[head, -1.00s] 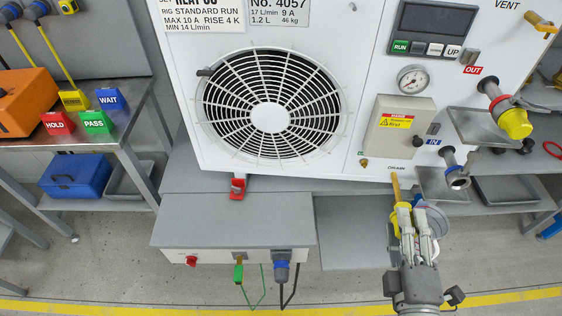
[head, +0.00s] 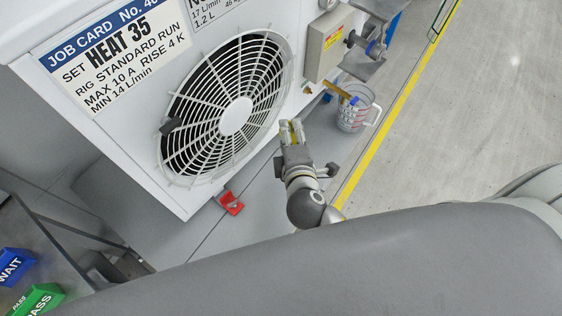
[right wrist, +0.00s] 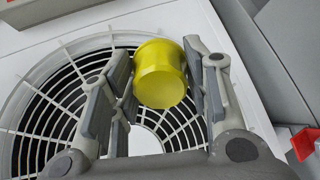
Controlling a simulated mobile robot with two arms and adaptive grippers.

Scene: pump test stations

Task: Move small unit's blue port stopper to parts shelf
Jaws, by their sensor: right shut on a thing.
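My right gripper (head: 291,126) is below and right of the fan grille in the head view. It is shut on a yellow round cap (right wrist: 160,74), which shows clearly between the fingers in the right wrist view, with the fan grille (right wrist: 55,110) behind it. I see no blue stopper in this gripper. A small blue piece (head: 354,101) shows at the end of the brass drain pipe above a clear jug; I cannot tell whether it is a stopper. A blue ring (head: 370,47) shows at the port farther up. My left gripper is not in view. I cannot make out the parts shelf.
The white unit (head: 110,120) with its fan grille (head: 222,110) fills the upper left. A clear jug (head: 352,118) stands right of my gripper. A red bracket (head: 231,203) is at the unit's foot. Blue WAIT (head: 14,266) and green PASS (head: 38,299) blocks lie lower left. Open floor is right.

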